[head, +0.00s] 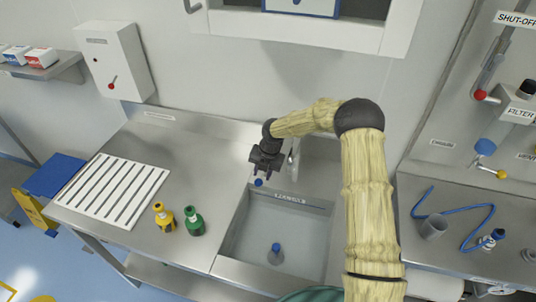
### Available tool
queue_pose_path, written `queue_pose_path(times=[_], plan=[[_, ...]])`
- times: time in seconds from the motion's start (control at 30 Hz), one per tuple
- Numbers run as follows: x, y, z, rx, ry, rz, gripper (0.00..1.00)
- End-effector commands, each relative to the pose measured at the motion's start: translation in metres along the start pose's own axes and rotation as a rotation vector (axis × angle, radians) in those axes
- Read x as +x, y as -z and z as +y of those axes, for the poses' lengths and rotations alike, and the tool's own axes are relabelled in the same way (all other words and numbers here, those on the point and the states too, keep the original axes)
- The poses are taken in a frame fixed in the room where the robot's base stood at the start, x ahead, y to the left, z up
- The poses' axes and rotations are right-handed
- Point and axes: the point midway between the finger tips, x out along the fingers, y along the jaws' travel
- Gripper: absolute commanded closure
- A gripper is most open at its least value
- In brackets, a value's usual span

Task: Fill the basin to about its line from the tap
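The basin (232,244) is a rectangular steel sink set in the counter, in the middle of the head view. A dark line with a small label (290,199) runs along its far inner wall. I cannot tell whether there is water in the basin. A blue-topped plug-like piece (276,249) stands on its floor. The tap (294,158) is a slim pale spout behind the basin, partly hidden by my arm. My gripper (262,171) is beside the tap's left side, above the basin's back left corner. A blue knob (259,183) shows just below it. Its fingers are too small and dark to read.
A yellow bottle (164,220) and a green bottle (194,222) stand left of the basin, near a white slotted rack (112,189). The back left counter is clear.

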Motion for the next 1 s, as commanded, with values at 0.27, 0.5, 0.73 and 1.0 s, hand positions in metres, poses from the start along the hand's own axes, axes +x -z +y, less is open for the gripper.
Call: queue_pose_path(times=[0.27, 0.5, 0.73, 1.0], plan=[[-0.050, -0.001, -0.001, 0.001, -0.001, -0.005, 0.68], [-0.098, 0.000, -0.001, 0.002, -0.001, -0.004, 0.68], [-0.141, 0.001, 0.000, -0.001, 0.000, -0.003, 0.68], [-0.159, 0.003, 0.003, -0.009, 0.001, 0.001, 0.68]])
